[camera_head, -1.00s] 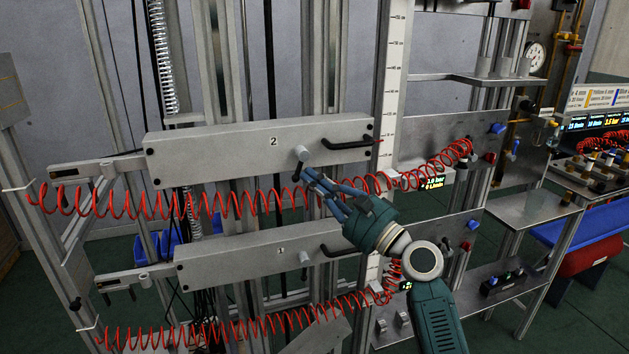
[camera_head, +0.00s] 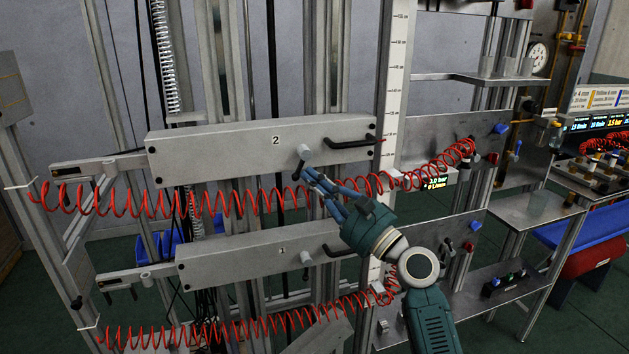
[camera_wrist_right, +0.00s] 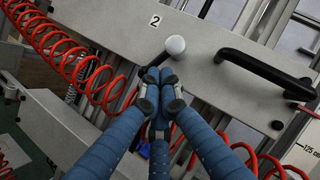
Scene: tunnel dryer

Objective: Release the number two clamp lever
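The upper grey beam marked 2 (camera_head: 220,155) carries the number two clamp lever, a pale round knob (camera_head: 304,152) with a short black arm (camera_head: 297,172) pointing down and slightly left. In the right wrist view the knob (camera_wrist_right: 175,45) is just above the fingertips, and the black arm (camera_wrist_right: 156,63) runs down-left from it. My right gripper (camera_head: 312,176) is just below and right of the lever. Its blue fingers (camera_wrist_right: 158,80) are drawn together at the tips. Whether the tips touch the black arm cannot be told. My left gripper is not in view.
A black handle (camera_head: 350,142) sits right of the knob. A red coiled hose (camera_head: 110,203) hangs across the front, passing behind my fingers. A lower beam marked 1 (camera_head: 225,263) has a similar knob (camera_head: 305,257). A vertical scale (camera_head: 395,80) stands on the right.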

